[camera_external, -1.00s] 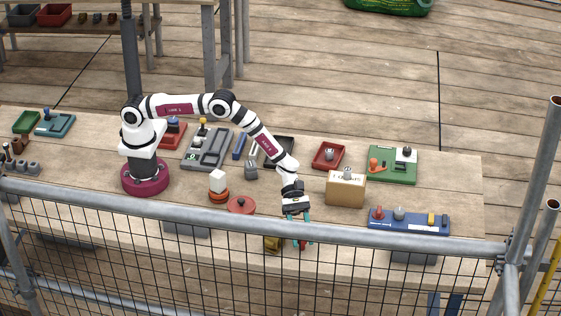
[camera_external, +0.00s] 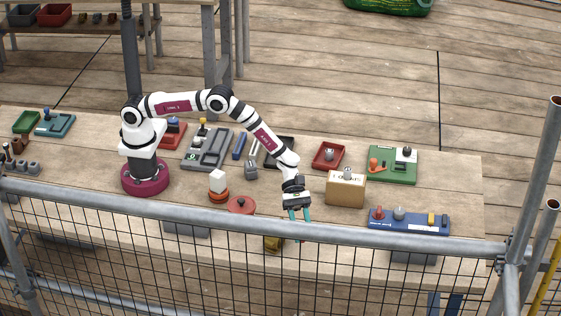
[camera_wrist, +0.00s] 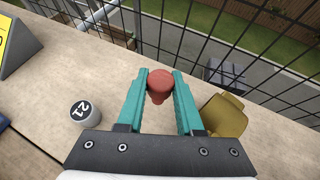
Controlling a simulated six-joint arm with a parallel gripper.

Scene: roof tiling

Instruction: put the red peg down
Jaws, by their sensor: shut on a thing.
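The red peg (camera_wrist: 160,84) is between the tips of my gripper's teal fingers in the wrist view. My gripper (camera_wrist: 160,80) is shut on it. In the outside view my gripper (camera_external: 299,229) points down near the front edge of the workbench (camera_external: 465,190), just behind the grey rail. The rail hides the fingertips' surroundings there, and I cannot make out the peg in that view. How far the peg's lower end is from the bench I cannot tell.
A mustard-coloured object (camera_wrist: 223,115) lies close right of the fingers in the wrist view. A pale round piece marked 21 (camera_wrist: 85,115) stands to the left. Wire mesh fencing (camera_wrist: 215,35) is beyond. A tan box (camera_external: 345,190) and blue tray (camera_external: 420,226) stand right of my gripper outside.

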